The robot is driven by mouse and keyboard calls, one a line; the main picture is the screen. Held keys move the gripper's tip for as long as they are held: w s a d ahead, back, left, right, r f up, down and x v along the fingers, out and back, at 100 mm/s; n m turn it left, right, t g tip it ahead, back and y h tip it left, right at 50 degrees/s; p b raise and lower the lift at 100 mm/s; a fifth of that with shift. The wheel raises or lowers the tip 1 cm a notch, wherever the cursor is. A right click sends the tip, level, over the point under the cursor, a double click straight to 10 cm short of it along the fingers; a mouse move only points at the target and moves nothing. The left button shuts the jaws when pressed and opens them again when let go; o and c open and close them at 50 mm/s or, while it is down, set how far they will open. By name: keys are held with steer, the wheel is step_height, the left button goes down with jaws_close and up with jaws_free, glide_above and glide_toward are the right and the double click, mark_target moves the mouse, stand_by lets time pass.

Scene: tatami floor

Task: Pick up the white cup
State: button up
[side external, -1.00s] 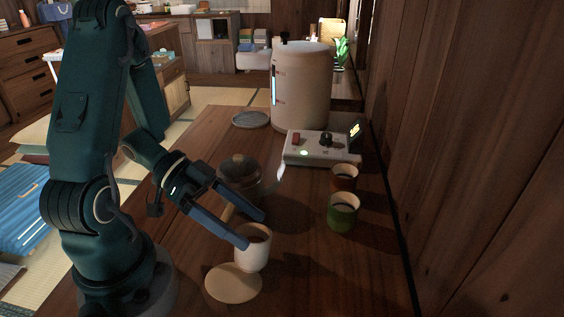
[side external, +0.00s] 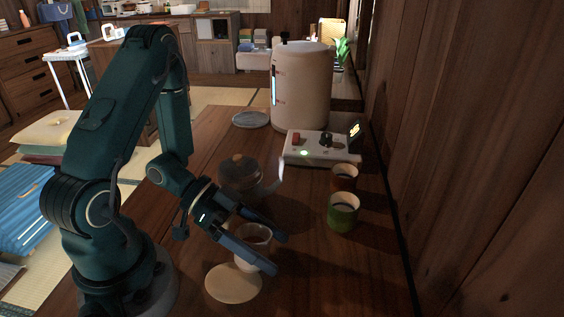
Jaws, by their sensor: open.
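The white cup (side external: 254,234) stands upright on the wooden table, just behind a round tan coaster. My gripper (side external: 280,255) is open with its two blue fingers low over the table. One finger passes across the front of the cup and hides part of its wall. The other finger lies on the far right side of the cup, so the cup appears between the fingers. I cannot tell whether either finger touches it.
The round coaster (side external: 233,283) lies in front of the cup. A teapot (side external: 240,172) stands behind my gripper. A green cup (side external: 343,211) and a brown cup (side external: 344,177) stand to the right. A control box (side external: 310,155) and a large cream canister (side external: 303,90) are farther back. A wooden wall closes the right side.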

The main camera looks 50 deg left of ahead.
jaws_close()
steer(key=shift+r, duration=0.25)
